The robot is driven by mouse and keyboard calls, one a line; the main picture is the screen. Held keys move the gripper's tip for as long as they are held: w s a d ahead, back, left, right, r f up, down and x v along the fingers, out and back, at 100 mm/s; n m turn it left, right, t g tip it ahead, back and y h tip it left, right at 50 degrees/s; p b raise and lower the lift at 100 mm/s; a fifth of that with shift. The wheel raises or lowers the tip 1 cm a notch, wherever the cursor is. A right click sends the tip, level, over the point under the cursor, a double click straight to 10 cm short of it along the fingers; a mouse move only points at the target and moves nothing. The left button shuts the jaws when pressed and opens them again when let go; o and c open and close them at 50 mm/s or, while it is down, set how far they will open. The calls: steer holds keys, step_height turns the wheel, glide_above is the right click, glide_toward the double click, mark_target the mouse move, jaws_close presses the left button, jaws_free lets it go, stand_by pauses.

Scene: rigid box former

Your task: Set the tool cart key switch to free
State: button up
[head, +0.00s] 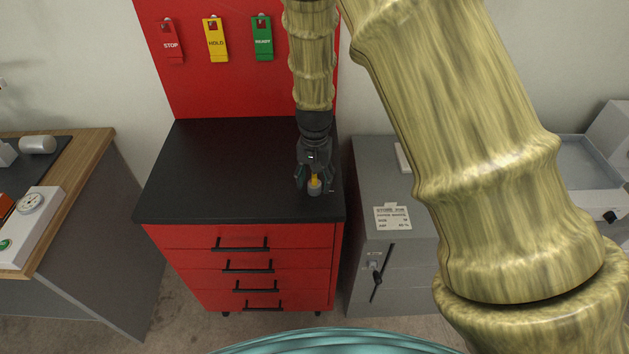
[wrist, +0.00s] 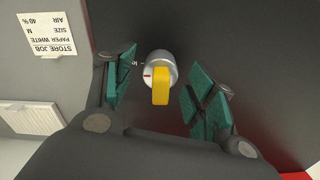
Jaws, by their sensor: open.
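The tool cart (head: 240,180) is red with a black top and several drawers. Its key switch (head: 314,186) sits on the black top near the front right corner, with a yellow key on a silver round body. In the wrist view the key switch (wrist: 160,72) shows its yellow key pointing toward the bottom of the picture, with a red mark on the silver body. My gripper (head: 312,178) is over the switch. In the wrist view the green finger pads of my gripper (wrist: 162,90) are open on both sides of the key, apart from it. The switch's label is mostly hidden.
Tags reading STOP (head: 171,44), HOLD (head: 215,40) and READY (head: 263,40) hang on the red back panel. A grey cabinet (head: 372,165) with a printed card (head: 392,218) stands close on the right. A wooden-edged bench (head: 92,150) stands left. The cart top left of my gripper is clear.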

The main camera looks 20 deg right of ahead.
steer(key=shift+f, duration=1)
steer(key=c, duration=1)
